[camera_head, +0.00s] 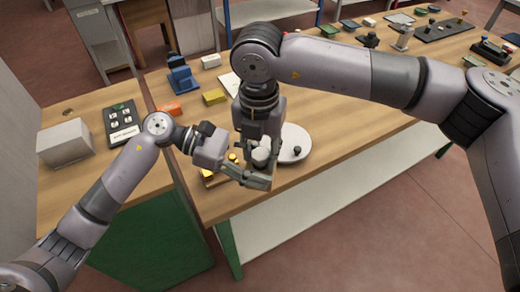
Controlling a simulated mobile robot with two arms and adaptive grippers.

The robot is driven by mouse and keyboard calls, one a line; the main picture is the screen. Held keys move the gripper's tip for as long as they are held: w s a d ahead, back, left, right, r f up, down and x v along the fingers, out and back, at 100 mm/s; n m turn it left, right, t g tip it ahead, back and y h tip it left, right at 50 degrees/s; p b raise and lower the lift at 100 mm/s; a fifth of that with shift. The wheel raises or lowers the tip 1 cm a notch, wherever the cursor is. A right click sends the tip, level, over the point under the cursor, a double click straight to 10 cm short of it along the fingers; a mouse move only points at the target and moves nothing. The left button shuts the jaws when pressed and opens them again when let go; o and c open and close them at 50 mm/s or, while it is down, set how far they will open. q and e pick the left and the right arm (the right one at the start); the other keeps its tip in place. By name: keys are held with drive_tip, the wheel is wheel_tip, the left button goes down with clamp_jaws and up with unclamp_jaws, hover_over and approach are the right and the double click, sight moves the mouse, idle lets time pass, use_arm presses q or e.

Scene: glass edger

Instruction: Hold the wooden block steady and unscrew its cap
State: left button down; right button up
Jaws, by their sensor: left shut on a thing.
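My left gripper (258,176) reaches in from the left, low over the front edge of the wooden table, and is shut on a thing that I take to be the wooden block. The block itself is mostly hidden by the fingers and my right arm. A small white round piece (262,157), perhaps the cap, shows just above the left fingers. My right gripper (265,148) points straight down from above at this same spot. Its fingertips are hidden, so I cannot tell whether they are open or touch the white piece.
A round white disc (295,145) with a dark knob lies just right of the grippers. A brown piece with yellow parts (208,178) sits left of them. A blue device (182,78), an orange box (172,109) and a yellow box (214,97) stand behind. The table's right front is clear.

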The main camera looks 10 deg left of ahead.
clamp_jaws()
drive_tip(key=n, duration=1.3)
drive_tip(key=shift+n, duration=0.3)
drive_tip(key=shift+o, duration=2.2)
unclamp_jaws()
drive_tip(key=shift+r, duration=0.1)
